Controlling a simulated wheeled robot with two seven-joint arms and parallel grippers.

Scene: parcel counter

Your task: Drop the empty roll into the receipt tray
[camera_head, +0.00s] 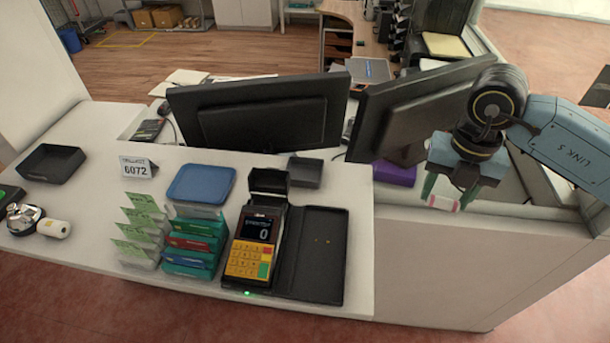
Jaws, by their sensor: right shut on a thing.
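My right gripper (448,193) is at the right, beyond the right end of the white counter top, with its green fingers pointing down. It is shut on a small white roll with pinkish ends (443,203), held between the fingertips. Several dark trays are in view, and I cannot tell which is the receipt tray: a small dark one (308,172) behind the card terminal, a long black one (318,255) right of the terminal, and a black one (53,163) at the far left. My left gripper is not in view.
The card terminal (253,247) stands near the front edge. Left of it are card racks (192,250), a blue lidded box (201,184) and a 6072 sign (138,168). Two monitors (262,112) (405,115) stand behind. A purple box (394,173) is left of my right gripper.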

